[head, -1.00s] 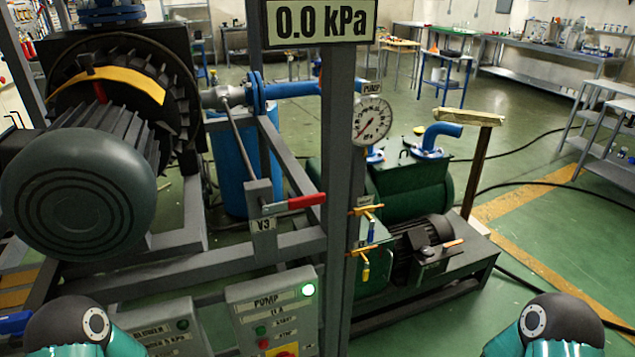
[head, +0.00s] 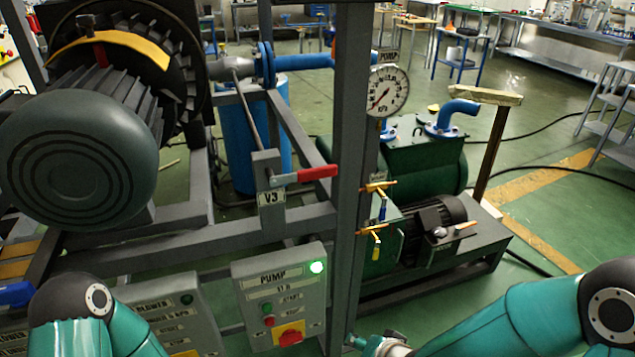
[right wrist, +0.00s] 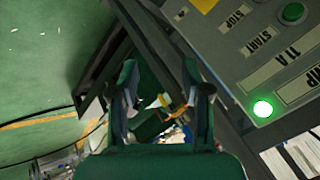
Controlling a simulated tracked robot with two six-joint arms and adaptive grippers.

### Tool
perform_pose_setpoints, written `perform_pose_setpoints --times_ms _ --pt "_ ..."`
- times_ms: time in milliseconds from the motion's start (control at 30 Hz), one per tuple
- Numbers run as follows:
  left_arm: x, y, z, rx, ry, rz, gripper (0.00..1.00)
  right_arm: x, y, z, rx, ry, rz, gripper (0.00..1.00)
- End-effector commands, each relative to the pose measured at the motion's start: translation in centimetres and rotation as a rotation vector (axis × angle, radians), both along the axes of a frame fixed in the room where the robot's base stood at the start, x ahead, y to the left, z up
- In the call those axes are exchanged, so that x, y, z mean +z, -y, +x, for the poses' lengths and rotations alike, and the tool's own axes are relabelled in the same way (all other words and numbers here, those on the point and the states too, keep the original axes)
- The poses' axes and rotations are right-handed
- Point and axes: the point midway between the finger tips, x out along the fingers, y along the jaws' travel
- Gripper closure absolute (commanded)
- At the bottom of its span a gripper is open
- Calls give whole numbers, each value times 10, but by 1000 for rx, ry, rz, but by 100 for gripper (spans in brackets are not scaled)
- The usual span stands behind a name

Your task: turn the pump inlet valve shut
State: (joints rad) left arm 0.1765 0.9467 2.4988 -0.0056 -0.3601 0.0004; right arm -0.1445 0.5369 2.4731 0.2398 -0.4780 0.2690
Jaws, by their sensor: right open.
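A valve lever with a red grip (head: 317,172) sticks out to the right from a grey post tagged V3 (head: 271,198). A rod runs up from the post toward the blue pipe (head: 305,62). I cannot tell from labels which is the pump inlet valve. My right gripper (right wrist: 162,88) is open and empty in the right wrist view, with small yellow and orange parts beyond its fingers. In the head view its arm reaches in low, below these valves. My left gripper is out of view.
The pump control box (head: 279,295) with a lit green lamp stands left of the grey upright (head: 349,130). A large motor (head: 65,160) fills the left. The green pump (head: 420,165) stands behind the upright. Open floor lies at right.

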Motion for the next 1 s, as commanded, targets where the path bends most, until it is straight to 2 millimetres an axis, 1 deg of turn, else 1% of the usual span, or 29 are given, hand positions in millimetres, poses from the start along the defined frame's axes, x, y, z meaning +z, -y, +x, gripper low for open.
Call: perform_pose_setpoints --times_ms 33,67,100,167,200,267,300,400,500,600,667,767,833,1000 --pt "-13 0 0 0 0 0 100 39 -12 19 -54 113 58 52" --pt "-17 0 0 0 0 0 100 64 -18 26 -92 170 101 52" --pt "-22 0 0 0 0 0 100 98 -26 33 -140 242 168 52" --pt "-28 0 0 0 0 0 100 148 -36 36 -203 338 280 52" --pt "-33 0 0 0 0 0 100 180 -41 34 -240 393 359 52" --pt "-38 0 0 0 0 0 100 223 -45 27 -287 460 479 52" --pt "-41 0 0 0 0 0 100 247 -47 20 -311 493 555 52" --pt "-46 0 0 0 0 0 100 295 -47 3 -357 549 721 52" --pt "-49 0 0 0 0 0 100 323 -44 -10 -384 574 831 52" --pt "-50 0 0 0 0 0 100 336 -43 -14 -397 582 885 52" --pt "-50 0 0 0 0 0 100 339 -43 -12 -400 584 895 52" --pt "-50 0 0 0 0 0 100 339 -46 -3 -403 584 895 52" --pt "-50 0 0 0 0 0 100 338 -49 7 -403 582 892 52" --pt "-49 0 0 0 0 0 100 338 -59 40 -402 583 890 52"
